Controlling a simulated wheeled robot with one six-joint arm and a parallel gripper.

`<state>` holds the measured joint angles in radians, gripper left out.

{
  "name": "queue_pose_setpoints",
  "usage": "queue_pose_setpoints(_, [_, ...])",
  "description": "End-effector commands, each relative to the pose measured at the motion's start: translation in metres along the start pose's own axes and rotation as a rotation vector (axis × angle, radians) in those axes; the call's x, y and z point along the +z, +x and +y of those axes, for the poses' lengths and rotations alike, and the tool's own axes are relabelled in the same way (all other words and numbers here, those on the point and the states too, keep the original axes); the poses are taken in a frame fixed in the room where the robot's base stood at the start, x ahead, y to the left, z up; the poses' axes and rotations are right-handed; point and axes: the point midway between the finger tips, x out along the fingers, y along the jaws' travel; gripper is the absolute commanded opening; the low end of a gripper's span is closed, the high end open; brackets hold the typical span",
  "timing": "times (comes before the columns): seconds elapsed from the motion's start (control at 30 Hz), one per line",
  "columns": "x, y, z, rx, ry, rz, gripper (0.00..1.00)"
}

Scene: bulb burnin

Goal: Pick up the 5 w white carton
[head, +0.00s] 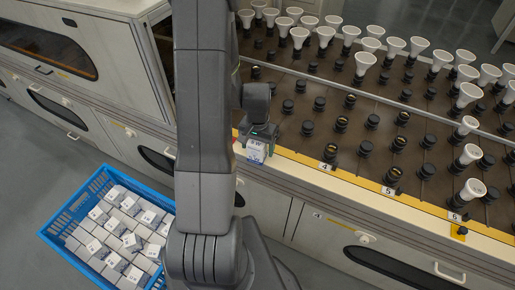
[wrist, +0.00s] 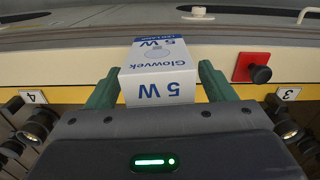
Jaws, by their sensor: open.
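The white carton (wrist: 160,62) has blue print reading "5 W" and stands between the two green fingers of my gripper (wrist: 158,90) in the wrist view. The fingers are on either side of it; the jaws are open, and I cannot tell whether either finger touches it. In the head view the carton (head: 256,151) sits at the front edge of the bench, just below my gripper (head: 257,137). My arm hides part of the bench to the left of it.
A rack (head: 345,119) of sockets with several white bulbs fills the bench. A red square with a black knob (wrist: 261,73) is right of the carton in the wrist view. A blue crate (head: 72,262) of white cartons stands on the floor at left.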

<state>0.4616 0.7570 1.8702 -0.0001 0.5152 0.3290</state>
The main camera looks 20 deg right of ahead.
Motion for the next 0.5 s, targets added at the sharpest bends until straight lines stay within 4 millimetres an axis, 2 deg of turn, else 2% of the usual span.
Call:
queue_pose_setpoints(0.13, [0.0002, 0.0081, 0.0, 0.0, 0.0, 0.0, 0.76])
queue_pose_setpoints(0.37, [0.0001, 0.0087, 0.0, 0.0, 0.0, 0.001, 0.76])
queue_pose_setpoints(0.5, [0.0, 0.0086, 0.0, 0.0, 0.0, 0.001, 0.49])
